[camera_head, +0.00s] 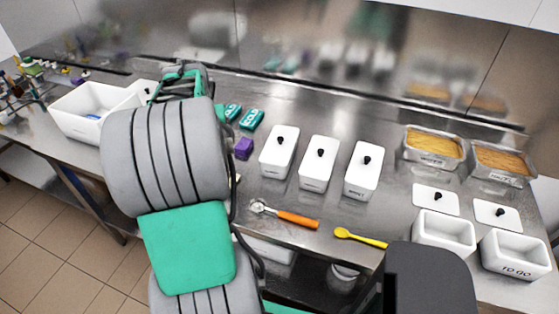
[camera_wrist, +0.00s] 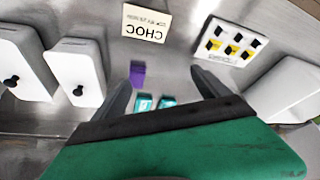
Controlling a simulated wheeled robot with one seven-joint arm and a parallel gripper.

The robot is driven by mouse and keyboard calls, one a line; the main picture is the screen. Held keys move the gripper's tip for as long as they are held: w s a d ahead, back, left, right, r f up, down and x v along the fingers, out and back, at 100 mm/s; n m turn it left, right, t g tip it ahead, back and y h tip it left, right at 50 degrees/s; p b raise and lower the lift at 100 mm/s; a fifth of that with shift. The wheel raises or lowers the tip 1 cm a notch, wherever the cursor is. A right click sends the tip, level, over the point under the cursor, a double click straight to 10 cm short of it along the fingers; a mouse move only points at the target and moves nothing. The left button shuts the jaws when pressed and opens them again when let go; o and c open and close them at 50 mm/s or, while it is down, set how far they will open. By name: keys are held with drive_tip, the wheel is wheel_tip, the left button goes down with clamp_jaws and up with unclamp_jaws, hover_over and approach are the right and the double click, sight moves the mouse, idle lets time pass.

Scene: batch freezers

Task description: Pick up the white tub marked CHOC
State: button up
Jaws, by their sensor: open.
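Three white lidded tubs with black knobs stand in a row on the steel counter: a left one (camera_head: 279,150), a middle one (camera_head: 319,163) and a right one (camera_head: 365,169). Their front labels are too small to read. Another white lid with a knob (camera_head: 146,89) is partly hidden behind my arm. I cannot tell which tub is marked CHOC. The wrist view shows two lidded tubs at left, the nearer one (camera_wrist: 75,65), and a cream card (camera_wrist: 146,22) reading CHOC upside down. My gripper (camera_wrist: 163,87) is open and empty, above the counter.
A purple block (camera_head: 243,149) and teal COLD packs (camera_head: 251,119) lie left of the tubs. A white bin (camera_head: 75,128) is at left. An orange-handled scoop (camera_head: 290,217) and yellow spoon (camera_head: 360,237) lie in front. Metal pans (camera_head: 433,146) and open tubs (camera_head: 515,254) are at right.

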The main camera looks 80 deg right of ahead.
sight(279, 139)
drive_tip(key=shift+o, duration=1.3)
drive_tip(key=s+d+f+m, duration=0.1)
drive_tip(key=s+d+f, duration=0.1)
drive_tip(key=s+d, duration=0.2)
drive_tip(key=s+d+f+m+g, duration=0.1)
drive_tip(key=s+d+f+m, duration=0.1)
drive_tip(key=s+d, duration=0.2)
drive_tip(key=s+d+f+m, duration=0.1)
drive_tip(key=s+d+f, duration=0.2)
drive_tip(key=s, duration=0.6)
drive_tip(key=shift+d+g+b, duration=0.4)
drive_tip(key=shift+d, duration=0.35)
drive_tip(key=shift+m+h, duration=0.3)
drive_tip(key=x, duration=0.2)
drive_tip(key=p+x, duration=0.1)
drive_tip(key=x, duration=0.2)
drive_tip(key=p+x, duration=0.1)
drive_tip(key=x, duration=0.2)
drive_tip(key=shift+s+r, duration=0.1)
drive_tip(key=shift+s, duration=0.2)
drive_tip(key=shift+c, duration=0.6)
drive_tip(key=c, duration=1.6)
drive_tip(key=shift+d+r, duration=0.1)
drive_tip(key=shift+r, duration=0.05)
drive_tip(key=shift+c, duration=0.9)
